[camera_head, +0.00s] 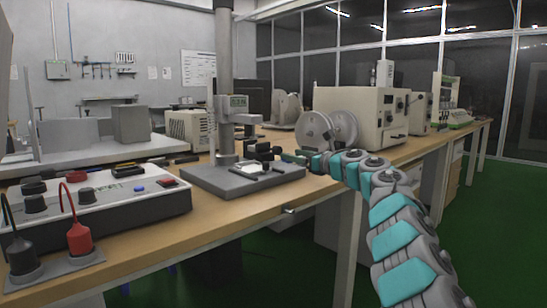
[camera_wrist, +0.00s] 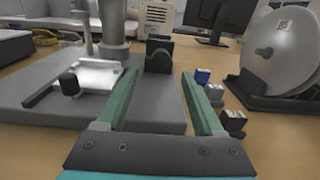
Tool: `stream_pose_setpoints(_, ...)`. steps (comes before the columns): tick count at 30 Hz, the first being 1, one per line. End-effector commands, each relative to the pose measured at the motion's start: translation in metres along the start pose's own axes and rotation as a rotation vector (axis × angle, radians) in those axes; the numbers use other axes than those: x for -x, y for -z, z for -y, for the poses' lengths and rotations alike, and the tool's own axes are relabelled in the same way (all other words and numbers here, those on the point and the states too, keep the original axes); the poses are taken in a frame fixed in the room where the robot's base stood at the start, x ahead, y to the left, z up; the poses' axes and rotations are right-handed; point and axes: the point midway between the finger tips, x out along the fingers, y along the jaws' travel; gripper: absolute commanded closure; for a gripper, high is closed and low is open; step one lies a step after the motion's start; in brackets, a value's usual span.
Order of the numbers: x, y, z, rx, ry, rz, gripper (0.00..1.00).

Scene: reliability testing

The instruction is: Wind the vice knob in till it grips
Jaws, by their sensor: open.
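A grey test stand (camera_head: 226,180) has a flat base and an upright column on the bench. A silver plate (camera_wrist: 92,76) with a small black knob (camera_wrist: 69,82) lies on the base, left of my gripper in the wrist view. A black block with a rounded knob-like end (camera_wrist: 158,58) stands at the base, just past my fingertips; I cannot tell which black part is the vice knob. My gripper (camera_wrist: 160,74) is open, with green fingers apart over the base and nothing between them. In the head view my gripper (camera_head: 288,155) reaches in from the right, close to the black parts.
A large grey reel (camera_wrist: 285,50) stands on the right in the wrist view, with several small blocks (camera_wrist: 213,92) near the right finger. A control box (camera_head: 100,205) with red and black plugs sits front left on the wooden bench (camera_head: 220,235). Bench instruments (camera_head: 365,112) stand behind.

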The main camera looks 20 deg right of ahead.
Motion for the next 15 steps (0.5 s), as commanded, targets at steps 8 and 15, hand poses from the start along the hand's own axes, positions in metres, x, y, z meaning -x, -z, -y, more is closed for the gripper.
stream_pose_setpoints(8, -0.019, -0.005, -0.001, -0.004, -0.003, 0.004, 0.31)
stream_pose_setpoints(15, -0.042, -0.004, -0.002, -0.005, -0.005, 0.003, 0.31)
